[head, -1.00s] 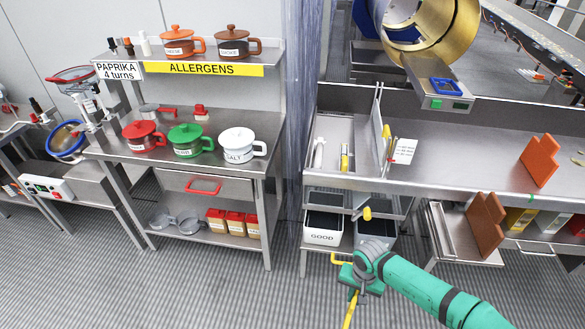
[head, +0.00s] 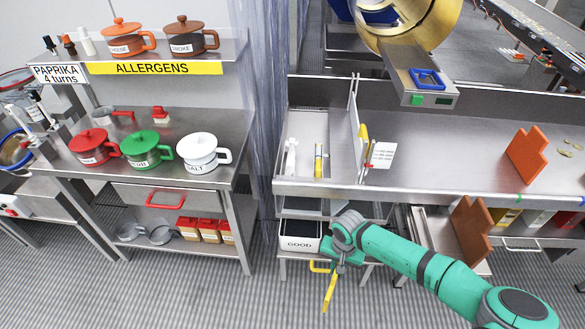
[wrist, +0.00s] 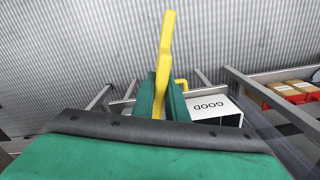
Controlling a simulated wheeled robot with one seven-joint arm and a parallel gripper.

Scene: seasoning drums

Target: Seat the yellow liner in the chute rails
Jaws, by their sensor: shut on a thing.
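My gripper (head: 337,264) is low in front of the bench, beside the GOOD bin. It is shut on a long, thin yellow piece (head: 330,292), seen nearly edge-on, which I take to be the yellow liner. In the wrist view the liner (wrist: 166,45) stands out between the green fingers (wrist: 160,98), pointing away over the striped floor. The fingers hide its near part. I cannot tell for sure which part is the chute rails. A metal trough (head: 425,235) is partly seen right of my arm, and a sloping metal piece (head: 418,82) sits below the brass drum.
The GOOD bin (head: 300,243) is close to my gripper; a yellow bar (wrist: 182,83) shows near it. The bench edge (head: 430,197) is above my arm. Orange stepped plates (head: 527,155) stand at right. A shelf of pots (head: 197,152) is at left. Front floor is open.

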